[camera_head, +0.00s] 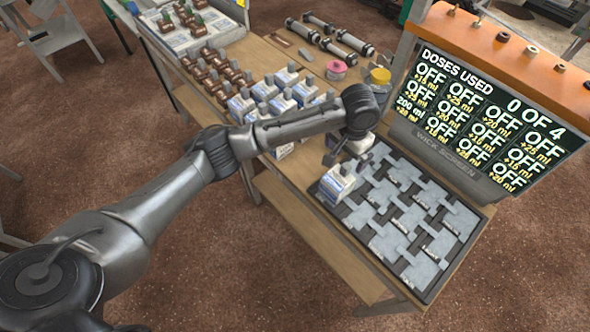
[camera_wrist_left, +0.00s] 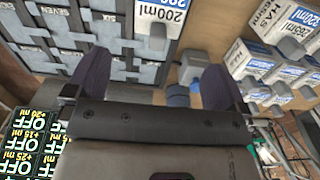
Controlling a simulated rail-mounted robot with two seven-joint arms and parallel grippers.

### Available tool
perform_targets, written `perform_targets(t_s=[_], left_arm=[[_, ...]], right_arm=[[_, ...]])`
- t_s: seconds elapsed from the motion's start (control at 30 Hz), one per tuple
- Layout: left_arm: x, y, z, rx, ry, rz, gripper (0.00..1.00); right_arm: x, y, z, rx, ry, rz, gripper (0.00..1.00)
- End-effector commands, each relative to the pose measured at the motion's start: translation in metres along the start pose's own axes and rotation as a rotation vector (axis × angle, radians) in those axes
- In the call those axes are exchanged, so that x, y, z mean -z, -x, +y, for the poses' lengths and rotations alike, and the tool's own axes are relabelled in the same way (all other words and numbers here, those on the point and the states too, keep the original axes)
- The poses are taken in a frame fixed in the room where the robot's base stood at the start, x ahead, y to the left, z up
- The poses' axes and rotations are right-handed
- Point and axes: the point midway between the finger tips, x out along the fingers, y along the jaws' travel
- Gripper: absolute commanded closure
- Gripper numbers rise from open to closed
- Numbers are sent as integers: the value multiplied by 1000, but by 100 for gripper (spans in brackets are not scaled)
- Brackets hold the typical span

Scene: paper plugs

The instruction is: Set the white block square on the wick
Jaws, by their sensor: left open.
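The white block (camera_head: 337,186), with a blue band, stands upright at the left corner of the wick board (camera_head: 408,268). The board is a dark tray of interlocking grey pads with small labels. In the left wrist view the block (camera_wrist_left: 158,18) reads 200 ml, and the pads (camera_wrist_left: 105,50) lie to its left. I cannot tell whether it sits fully square on its pad. My left gripper (camera_head: 345,158) is just above and behind the block. Its fingers (camera_wrist_left: 156,65) are spread, with nothing between them. My right gripper is in neither view.
Several similar white blocks (camera_head: 284,78) and brown pieces (camera_head: 215,60) stand in rows on the table behind. The screen (camera_head: 490,120) at the right reads 0 of 4 doses used; one cell shows 200 ml. A yellow-lidded jar (camera_head: 379,78) stands near the screen.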

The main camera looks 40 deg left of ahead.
Motion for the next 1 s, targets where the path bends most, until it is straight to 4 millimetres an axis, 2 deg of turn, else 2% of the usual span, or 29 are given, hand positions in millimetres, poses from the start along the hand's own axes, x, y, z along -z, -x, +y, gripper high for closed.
perform_targets(t_s=[0.23,0.37,0.5,0.7,0.83,1.0], left_arm=[[-3,-5,4,-5,-12,1,0],[-22,-32,23,-33,-68,12,0],[-61,-76,57,-94,-160,55,0],[-132,-121,89,-177,-228,153,0],[-179,-138,94,-200,-221,217,0],[-243,-148,81,-174,-174,281,0]], right_arm=[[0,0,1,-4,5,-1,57],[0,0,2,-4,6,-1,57],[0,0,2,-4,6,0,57],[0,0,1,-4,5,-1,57],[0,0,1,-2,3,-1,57],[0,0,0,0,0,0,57]])
